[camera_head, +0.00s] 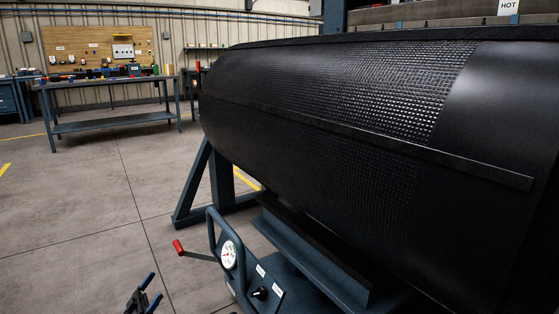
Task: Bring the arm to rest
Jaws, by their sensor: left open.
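My left gripper (146,293) shows at the bottom edge of the head view, left of the middle. Its two dark fingers with blue parts are apart and nothing is between them. It is in front of the concrete floor, left of the press unit with the gauge, and looks apart from it. The rest of the left arm is below the picture. My right gripper is not in view.
A large black belt roll (300,90) fills the right side. Below it stands a blue press unit (290,290) with a gauge (228,255) and red-handled lever (179,247). A workbench (110,124) stands far left. The left floor (70,220) is clear.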

